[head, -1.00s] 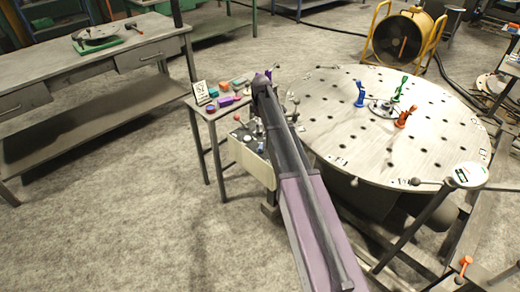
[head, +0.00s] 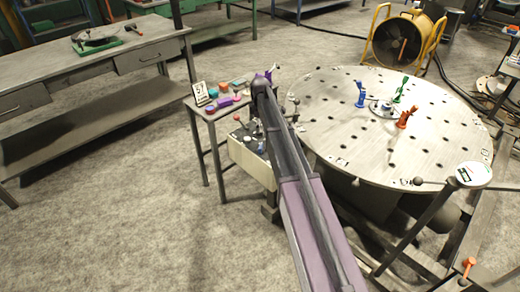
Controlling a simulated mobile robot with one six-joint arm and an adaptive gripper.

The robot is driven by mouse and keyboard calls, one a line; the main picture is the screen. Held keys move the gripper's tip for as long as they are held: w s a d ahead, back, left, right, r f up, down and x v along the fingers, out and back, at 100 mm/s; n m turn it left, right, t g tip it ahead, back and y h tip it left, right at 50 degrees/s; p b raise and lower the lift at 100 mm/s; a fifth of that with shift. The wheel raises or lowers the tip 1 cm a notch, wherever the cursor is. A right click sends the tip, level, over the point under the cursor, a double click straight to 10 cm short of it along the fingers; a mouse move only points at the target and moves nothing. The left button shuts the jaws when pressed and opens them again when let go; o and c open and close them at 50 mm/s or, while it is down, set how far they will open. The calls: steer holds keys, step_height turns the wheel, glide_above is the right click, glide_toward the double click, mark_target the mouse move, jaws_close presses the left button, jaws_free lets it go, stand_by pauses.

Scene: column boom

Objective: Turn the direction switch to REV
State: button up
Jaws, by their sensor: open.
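The control box (head: 250,165) stands at the left edge of the round table, with a dark top carrying several small knobs and levers. A red knob (head: 237,117), a pale knob (head: 247,139) and a blue knob (head: 261,147) show on it. I cannot tell which control is the direction switch, nor read its labels or setting. My long dark and purple arm reaches up from the bottom and covers the box's right side. My gripper cannot be made out; the arm's far end hides that area.
A round table (head: 335,90) with many holes holds blue, green and red clamps. A small side table (head: 205,112) behind the box carries a number card (head: 201,93) and coloured blocks. A yellow fan (head: 400,40) stands behind. Open floor lies at the lower left.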

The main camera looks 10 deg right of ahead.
mark_target(260, 146)
steer(key=shift+f+b, duration=5.85)
steer(key=shift+f, duration=0.25)
steer(key=c, duration=1.1)
